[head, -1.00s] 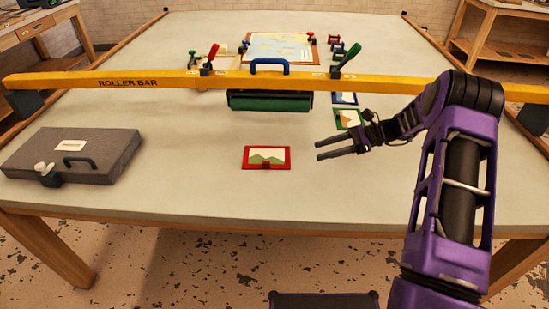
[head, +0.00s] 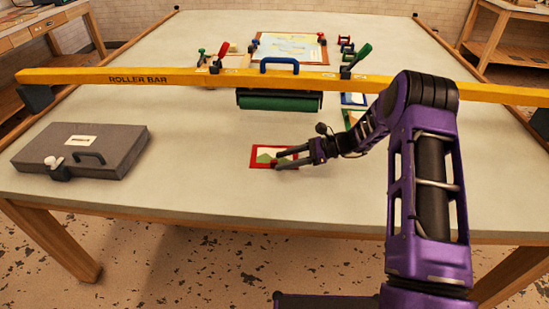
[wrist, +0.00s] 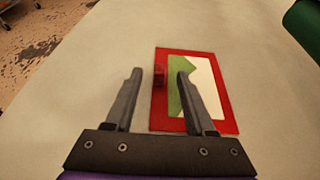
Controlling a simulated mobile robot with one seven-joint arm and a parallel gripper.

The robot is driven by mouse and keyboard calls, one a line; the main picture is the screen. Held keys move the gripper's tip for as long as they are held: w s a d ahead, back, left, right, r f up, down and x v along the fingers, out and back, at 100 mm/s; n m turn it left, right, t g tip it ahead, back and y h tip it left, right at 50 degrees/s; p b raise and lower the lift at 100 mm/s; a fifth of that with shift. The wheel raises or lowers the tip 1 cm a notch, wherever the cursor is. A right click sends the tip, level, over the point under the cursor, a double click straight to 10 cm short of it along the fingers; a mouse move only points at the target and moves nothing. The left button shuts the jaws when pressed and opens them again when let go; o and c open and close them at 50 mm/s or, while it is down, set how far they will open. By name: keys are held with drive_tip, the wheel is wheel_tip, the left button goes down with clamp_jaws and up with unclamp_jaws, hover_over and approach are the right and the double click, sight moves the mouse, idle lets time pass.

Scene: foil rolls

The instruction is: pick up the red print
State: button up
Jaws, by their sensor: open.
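The red print (head: 256,163) lies flat on the table, a red-framed card with a green and cream picture. In the wrist view the red print (wrist: 228,122) has a small red block-like tab (wrist: 159,76) standing at its left edge. My gripper (head: 277,160) is over the print's right part in the head view and hides some of it. In the wrist view my gripper (wrist: 157,74) is open, with the tab between and just beyond the fingertips. The right finger overlaps the picture; I cannot tell the height above it.
A yellow roller bar (head: 200,78) spans the table behind the print, with a green roller (head: 280,102) under it. A grey case (head: 80,150) lies at the left. Blue-framed (head: 354,99) and green-framed prints (head: 352,117) lie behind my arm. The table front is clear.

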drive_tip(key=shift+x, duration=1.1)
clamp_jaws()
drive_tip(key=shift+r, duration=0.1)
